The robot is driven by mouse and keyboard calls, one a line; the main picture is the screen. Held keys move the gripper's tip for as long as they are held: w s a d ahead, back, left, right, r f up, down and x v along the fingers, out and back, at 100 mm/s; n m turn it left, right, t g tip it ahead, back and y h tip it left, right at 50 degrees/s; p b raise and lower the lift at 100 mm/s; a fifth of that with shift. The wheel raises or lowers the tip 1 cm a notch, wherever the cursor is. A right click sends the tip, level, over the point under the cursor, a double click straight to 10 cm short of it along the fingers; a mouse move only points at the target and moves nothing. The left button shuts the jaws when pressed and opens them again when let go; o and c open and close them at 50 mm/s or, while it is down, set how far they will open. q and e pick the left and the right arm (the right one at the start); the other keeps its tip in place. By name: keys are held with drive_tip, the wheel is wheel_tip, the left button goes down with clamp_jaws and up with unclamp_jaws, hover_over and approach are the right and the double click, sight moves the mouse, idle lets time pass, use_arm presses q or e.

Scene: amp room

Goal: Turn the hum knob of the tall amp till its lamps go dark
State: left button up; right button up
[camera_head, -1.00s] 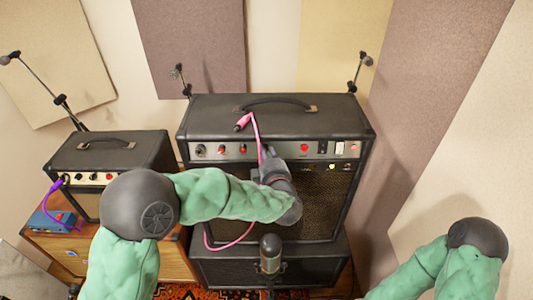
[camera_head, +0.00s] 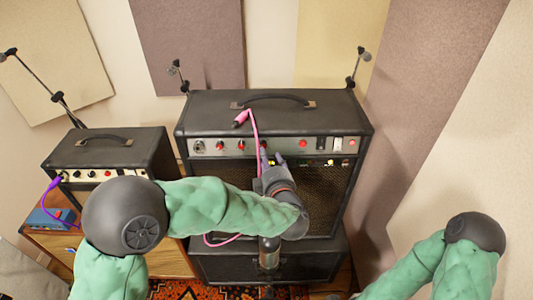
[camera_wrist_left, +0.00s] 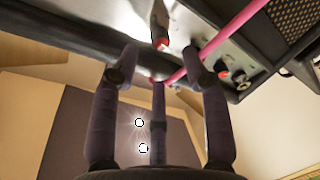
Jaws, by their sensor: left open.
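The tall amp (camera_head: 215,118) is black with a silver control panel (camera_head: 320,147). Its panel carries a dark knob (camera_head: 198,147), red-capped knobs (camera_head: 241,146), a red lamp (camera_head: 303,143) and a white switch (camera_head: 338,143). Small lamps (camera_head: 330,162) show lit yellow just under the panel. I cannot read which knob is the hum knob. My left gripper (camera_head: 270,158) is open at the panel's lower middle and hides part of it. In the left wrist view a red-tipped knob (camera_wrist_left: 161,43) lies between the fingertips; contact is unclear. Of my right side only the arm shows.
A pink cable (camera_head: 255,130) hangs past the panel right beside my left gripper. A microphone (camera_head: 269,253) stands in front of the lower cabinet (camera_head: 225,268). A smaller amp (camera_head: 108,152) stands left, with a blue pedal (camera_head: 53,218) and purple cable. Open floor is small.

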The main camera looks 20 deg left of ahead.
use_arm(q)
drive_tip(key=shift+v, duration=1.35)
drive_tip(key=shift+f, duration=0.1)
